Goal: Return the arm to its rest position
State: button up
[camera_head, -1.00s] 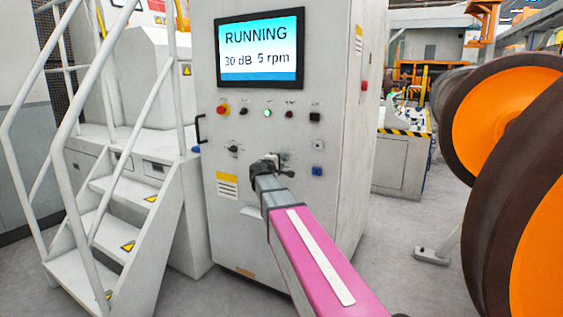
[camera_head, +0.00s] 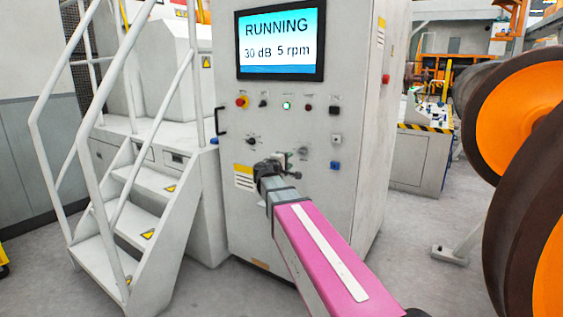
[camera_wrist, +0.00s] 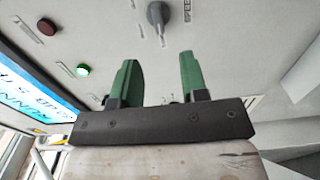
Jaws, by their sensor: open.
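My arm, with its pink sleeve (camera_head: 322,250), reaches forward from the lower right in the head view toward the grey control cabinet. My gripper (camera_head: 278,160) is at its far end, in front of the lower panel, partly hidden by the wrist. In the wrist view the two green fingers of my gripper (camera_wrist: 158,78) stand apart with nothing between them. A dark rotary knob (camera_wrist: 158,14) is on the panel beyond the fingertips. I cannot tell the exact gap to the panel.
The cabinet screen (camera_head: 280,44) reads RUNNING, 30 dB, 5 rpm, above a lit green lamp (camera_head: 286,105). White stairs with railings (camera_head: 150,215) stand on the left. Large orange and brown wheels (camera_head: 515,110) stand close on the right. Grey floor (camera_head: 415,235) shows between the cabinet and wheels.

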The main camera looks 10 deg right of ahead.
jog(key=s+d+f+m+g+y, duration=0.1)
jog(key=s+f+m+g+y, duration=0.15)
jog(key=s+f, duration=0.4)
jog(key=s+d+f+m+g+y, duration=0.1)
jog(key=s+d+f+g, duration=0.15)
jog(key=f, duration=0.65)
jog(key=s+d+f+m+g+y, duration=0.1)
jog(key=s+f+m+g, duration=0.15)
jog(key=s+f, duration=0.4)
jog(key=s+a+f+m+g+y, duration=0.2)
jog(key=s+f+g+y, duration=0.1)
jog(key=s+f, duration=0.3)
jog(key=s+a+f+m+g+y, duration=0.1)
jog(key=s+a+f+g+y, duration=0.2)
jog(key=s+f, duration=0.3)
jog(key=shift+s+a+f+m+y, duration=0.3)
jog(key=shift+s+f+m+y, duration=0.1)
jog(key=shift+f+y, duration=0.35)
jog(key=shift+w+r, duration=0.1)
jog(key=shift+w, duration=0.05)
